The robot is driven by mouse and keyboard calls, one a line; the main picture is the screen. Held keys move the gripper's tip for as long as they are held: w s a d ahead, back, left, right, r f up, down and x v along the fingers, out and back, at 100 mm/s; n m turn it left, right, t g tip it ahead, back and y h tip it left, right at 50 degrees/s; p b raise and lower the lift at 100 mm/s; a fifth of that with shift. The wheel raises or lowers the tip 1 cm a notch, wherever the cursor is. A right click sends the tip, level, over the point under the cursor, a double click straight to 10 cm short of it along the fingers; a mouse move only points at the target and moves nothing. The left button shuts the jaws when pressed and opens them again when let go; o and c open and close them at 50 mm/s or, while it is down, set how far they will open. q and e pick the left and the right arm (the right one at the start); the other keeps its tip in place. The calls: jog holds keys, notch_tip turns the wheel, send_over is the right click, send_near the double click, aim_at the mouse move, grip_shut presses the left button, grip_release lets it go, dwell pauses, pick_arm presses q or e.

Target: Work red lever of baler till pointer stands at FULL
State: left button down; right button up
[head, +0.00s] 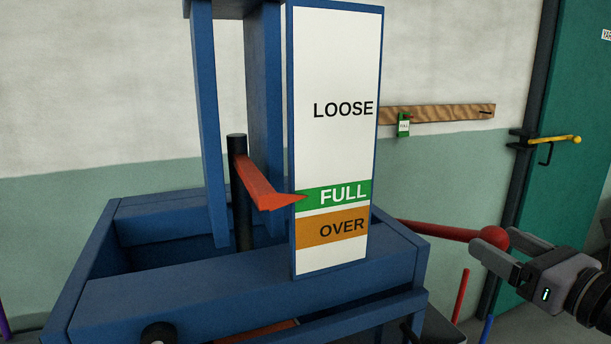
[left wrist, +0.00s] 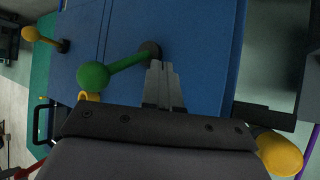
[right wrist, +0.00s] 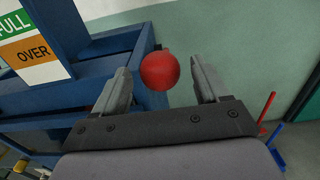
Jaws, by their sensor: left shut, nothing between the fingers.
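The blue baler (head: 180,285) carries a white scale board (head: 335,60) marked LOOSE, FULL and OVER. The orange-red pointer (head: 265,192) has its tip at the green FULL band (head: 345,192), near the band's mid-height. The red lever (head: 440,231) reaches out right from the baler and ends in a red ball knob (right wrist: 160,72). My right gripper (head: 503,245) is open around the knob; in the right wrist view, gaps show between the knob and both fingers (right wrist: 159,75). My left gripper (left wrist: 160,68) is shut and empty, close to a blue panel.
In the left wrist view, a green-knobbed lever (left wrist: 93,76) is just left of the left fingers, with yellow knobs (left wrist: 30,33) farther off. A wooden rail with a green tag (head: 403,126) is on the wall. A green door (head: 580,150) stands at right.

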jog(key=shift+b+v, duration=0.9)
jog(key=shift+v, duration=1.05)
jog(key=shift+s+d, duration=0.2)
jog(key=shift+s, duration=0.35)
jog(key=o, duration=0.5)
